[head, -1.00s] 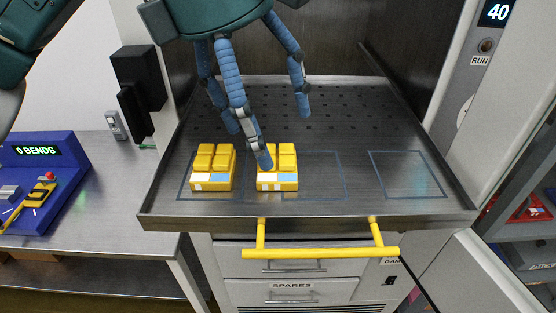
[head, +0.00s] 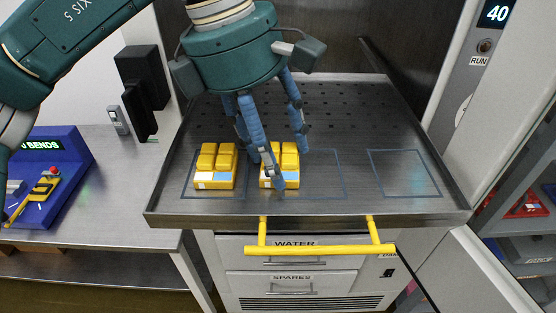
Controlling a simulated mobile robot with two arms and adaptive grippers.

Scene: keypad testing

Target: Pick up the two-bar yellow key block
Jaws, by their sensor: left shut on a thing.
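Two yellow key blocks sit side by side on the metal tray (head: 340,208). One finger covers part of that block's front and top. The block still appears to be at tray level. My right gripper is out of view.
Outlined spots on the tray right of the blocks are empty. The tray has a raised front edge and a yellow handle (head: 320,250). A blue tester (head: 50,180) stands on the left bench, and a white panel (head: 470,110) rises at the right.

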